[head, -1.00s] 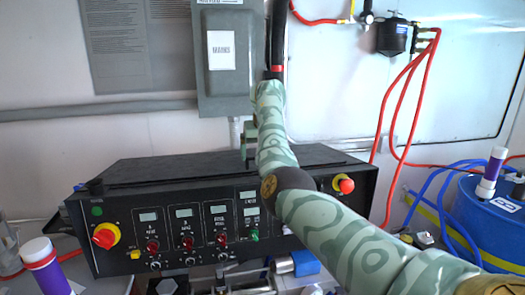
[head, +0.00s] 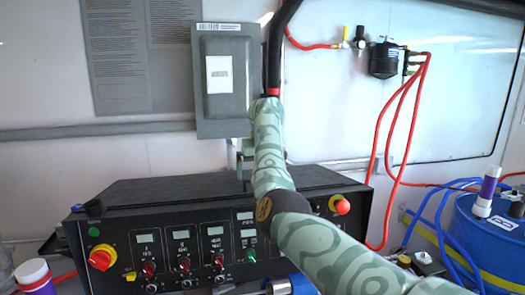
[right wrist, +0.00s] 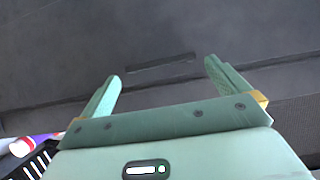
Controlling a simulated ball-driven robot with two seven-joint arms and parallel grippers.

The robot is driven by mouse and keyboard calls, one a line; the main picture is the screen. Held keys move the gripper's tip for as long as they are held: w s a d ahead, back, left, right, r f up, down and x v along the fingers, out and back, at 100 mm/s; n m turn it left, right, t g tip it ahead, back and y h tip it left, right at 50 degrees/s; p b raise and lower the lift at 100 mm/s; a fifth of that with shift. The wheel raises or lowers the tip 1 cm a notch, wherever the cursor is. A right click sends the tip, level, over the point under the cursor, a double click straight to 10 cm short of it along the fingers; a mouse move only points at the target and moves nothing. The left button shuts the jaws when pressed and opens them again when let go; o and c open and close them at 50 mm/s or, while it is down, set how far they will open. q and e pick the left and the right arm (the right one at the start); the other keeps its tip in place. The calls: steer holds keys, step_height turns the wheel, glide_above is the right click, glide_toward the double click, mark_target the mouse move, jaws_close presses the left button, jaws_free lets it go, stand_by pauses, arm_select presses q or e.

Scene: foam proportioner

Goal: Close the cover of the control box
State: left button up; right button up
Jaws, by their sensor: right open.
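A black control box (head: 140,222) with gauges, knobs and buttons stands against the wall in the head view. Its dark flat top (head: 140,190) looks nearly level; I cannot tell whether this cover is fully shut. My right arm comes in from the right and crosses in front of the box, its forearm reaching up over the top. The right gripper mostly hides behind that arm. In the right wrist view the right gripper (right wrist: 163,72) is open and empty, its fingers pointing at a dark grey surface with a thin slot-like mark. My left gripper is in neither view.
A grey wall box (head: 215,115) with a white label hangs above. Red hoses (head: 385,150) run down at the right from a black filter (head: 385,60). A blue drum (head: 480,235) stands at right. A white bottle with a purple band (head: 35,278) is at lower left.

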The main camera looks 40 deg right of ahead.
steer(key=v, duration=1.4)
steer(key=shift+s+r, duration=0.25)
steer(key=shift+s, duration=0.05)
steer(key=shift+a, duration=0.1)
